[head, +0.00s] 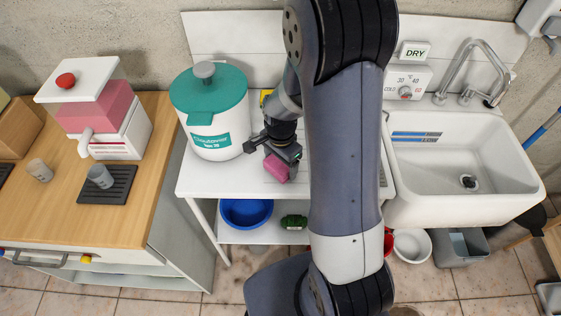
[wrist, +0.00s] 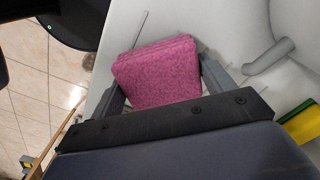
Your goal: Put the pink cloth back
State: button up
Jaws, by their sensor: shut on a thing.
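The pink cloth (head: 276,168) is a folded pink block at the tip of my gripper (head: 272,156), over the white table between the teal-lidded pot and my arm. In the wrist view the folded cloth (wrist: 158,74) sits between the two fingers of my gripper (wrist: 160,85), which are shut on it. I cannot tell whether the cloth touches the white table top (head: 240,183). My arm hides part of the table to the right.
A white pot (head: 216,122) with a teal lid stands just left of my gripper. A yellow-green sponge (wrist: 300,123) lies nearby. The white sink (head: 460,165) is to the right. A blue bowl (head: 246,212) sits on the lower shelf. The wooden counter (head: 60,215) is left.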

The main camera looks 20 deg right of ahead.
jog(key=shift+f, duration=0.25)
jog(key=shift+f, duration=0.15)
jog(key=o, duration=0.9)
notch_tip(320, 180, up, 12)
jog(key=shift+r, duration=0.2)
notch_tip(320, 180, down, 12)
jog(key=shift+r, duration=0.8)
